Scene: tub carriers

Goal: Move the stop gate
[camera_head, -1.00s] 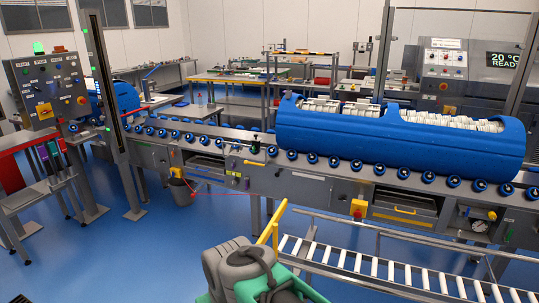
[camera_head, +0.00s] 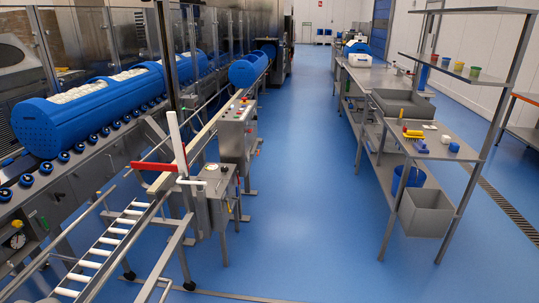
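A gate-like fitting, which may be the stop gate (camera_head: 178,143), stands at the roller conveyor left of centre. It has a tall white upright bar and a red horizontal arm (camera_head: 152,166) reaching left over the rollers. A grey bracket holds its foot beside a small steel box with a gauge. Whether the gate blocks the lane I cannot tell. My gripper is not in view.
The roller conveyor (camera_head: 104,247) runs up from the lower left. Blue tubs of white items (camera_head: 88,108) lie on the line behind it. A control box (camera_head: 237,128) stands beyond the gate. Steel shelving (camera_head: 428,212) is at the right. Blue floor (camera_head: 300,190) between is clear.

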